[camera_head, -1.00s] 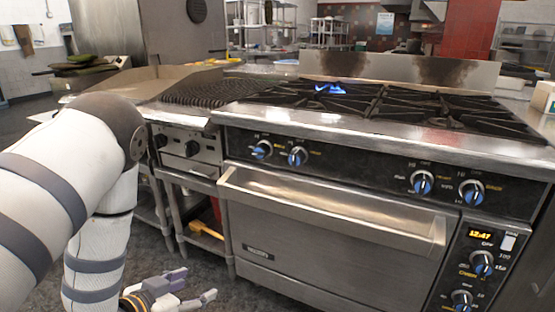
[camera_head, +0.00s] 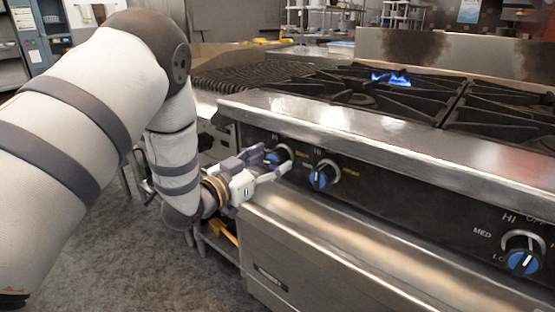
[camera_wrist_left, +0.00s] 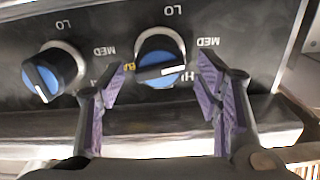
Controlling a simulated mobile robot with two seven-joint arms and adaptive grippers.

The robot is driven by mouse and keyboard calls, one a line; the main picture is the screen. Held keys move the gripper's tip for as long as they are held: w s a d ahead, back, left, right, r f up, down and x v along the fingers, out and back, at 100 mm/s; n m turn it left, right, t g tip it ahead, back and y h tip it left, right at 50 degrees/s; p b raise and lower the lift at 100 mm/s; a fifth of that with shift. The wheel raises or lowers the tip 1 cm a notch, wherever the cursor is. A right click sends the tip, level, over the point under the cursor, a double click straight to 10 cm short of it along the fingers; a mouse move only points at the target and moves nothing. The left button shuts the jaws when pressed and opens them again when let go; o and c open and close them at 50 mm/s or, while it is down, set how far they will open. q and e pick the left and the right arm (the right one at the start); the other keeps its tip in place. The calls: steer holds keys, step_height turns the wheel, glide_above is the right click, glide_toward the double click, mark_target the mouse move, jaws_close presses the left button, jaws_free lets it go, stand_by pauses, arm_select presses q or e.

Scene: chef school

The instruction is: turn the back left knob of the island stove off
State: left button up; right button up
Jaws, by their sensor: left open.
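The island stove's front panel (camera_head: 400,188) carries black knobs with blue faces. The leftmost knob (camera_head: 278,154) is partly hidden by my left gripper (camera_head: 274,162). My left gripper is open, its fingers pointing at that knob. In the left wrist view the same knob (camera_wrist_left: 160,62) sits ahead, between the spread fingertips (camera_wrist_left: 172,78), its white pointer nearly horizontal; contact cannot be told. A second knob (camera_head: 323,175) is just right of it, and shows at left in the wrist view (camera_wrist_left: 50,73). A blue flame (camera_head: 391,78) burns on the back left burner. My right gripper is not in view.
The steel front ledge (camera_head: 330,120) overhangs the panel. A grill (camera_head: 245,75) adjoins on the left. Another knob (camera_head: 523,255) is at lower right. Open floor (camera_head: 150,265) lies left of the oven.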

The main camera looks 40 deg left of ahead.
arm_select(q)
steer(key=shift+w+d, duration=0.1)
steer(key=shift+w, duration=1.2)
steer(key=c, duration=1.2)
steer(key=shift+o, duration=0.2)
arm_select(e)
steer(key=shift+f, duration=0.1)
arm_select(q)
steer(key=shift+m, duration=0.3)
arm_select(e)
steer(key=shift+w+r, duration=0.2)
arm_select(q)
steer(key=m+p, duration=0.2)
steer(key=m, duration=0.2)
steer(key=shift+d, duration=0.15)
steer(key=m+p, duration=0.2)
steer(key=m, duration=0.3)
steer(key=shift+d+m, duration=0.1)
steer(key=shift+m, duration=0.2)
steer(key=m+p, duration=0.1)
steer(key=m, duration=0.3)
steer(key=shift+f, duration=0.2)
steer(key=shift+f+m, duration=0.15)
steer(key=shift+m, duration=2.65)
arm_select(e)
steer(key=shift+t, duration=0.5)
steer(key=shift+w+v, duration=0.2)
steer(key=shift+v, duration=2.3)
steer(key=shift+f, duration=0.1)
